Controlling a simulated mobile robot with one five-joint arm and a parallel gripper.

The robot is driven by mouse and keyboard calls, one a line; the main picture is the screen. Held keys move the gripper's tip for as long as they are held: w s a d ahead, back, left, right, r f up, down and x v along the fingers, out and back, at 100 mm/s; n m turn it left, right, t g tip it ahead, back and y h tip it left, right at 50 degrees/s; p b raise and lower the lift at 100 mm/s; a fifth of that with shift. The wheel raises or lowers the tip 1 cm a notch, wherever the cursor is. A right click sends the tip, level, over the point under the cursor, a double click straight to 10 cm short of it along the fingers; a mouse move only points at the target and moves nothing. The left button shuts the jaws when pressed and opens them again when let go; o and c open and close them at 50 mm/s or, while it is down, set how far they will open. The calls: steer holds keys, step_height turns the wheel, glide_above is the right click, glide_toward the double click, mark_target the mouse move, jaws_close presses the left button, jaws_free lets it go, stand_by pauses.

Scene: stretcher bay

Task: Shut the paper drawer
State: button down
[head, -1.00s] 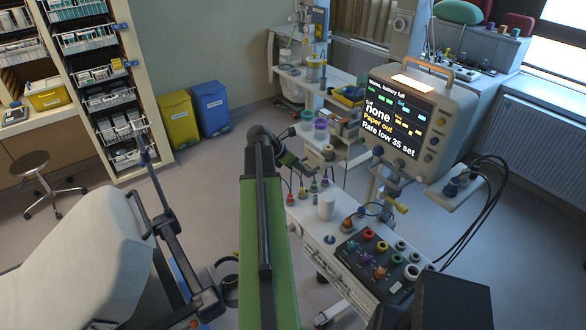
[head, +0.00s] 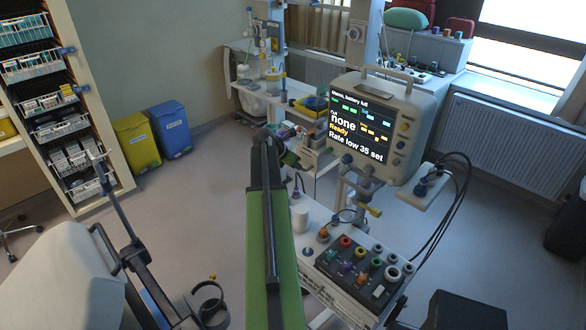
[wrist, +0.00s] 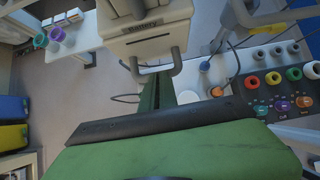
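The monitor (head: 376,125) stands over the cart at right in the head view, its screen reading "Ready". In the wrist view, a pale housing with a dark slot (wrist: 148,42) and a label that looks like "Battery" is at the top; it seems to be the monitor's side. I cannot pick out the paper drawer for certain or see a gap around it. My gripper (wrist: 158,82) shows in the wrist view as a narrow green and dark strip, its fingers seemingly together, just below this housing. Whether it touches is unclear. In the head view my gripper's tip is largely hidden.
The cart top (head: 308,215) holds a white cylinder (head: 300,218) and a dark panel of coloured knobs (head: 362,265). Black cables (head: 455,205) hang right of the monitor. A stretcher (head: 60,280) stands at left. Open floor lies towards the yellow bin (head: 136,143) and blue bin (head: 170,128).

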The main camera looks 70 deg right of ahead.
steer(key=shift+w+a, duration=0.1)
steer(key=a+f+p+v, duration=0.1)
steer(key=p+v, duration=0.7)
steer(key=v, duration=0.5)
steer(key=shift+w+a+f+p, duration=0.25)
steer(key=shift+a+p, duration=0.1)
steer(key=shift+p, duration=0.05)
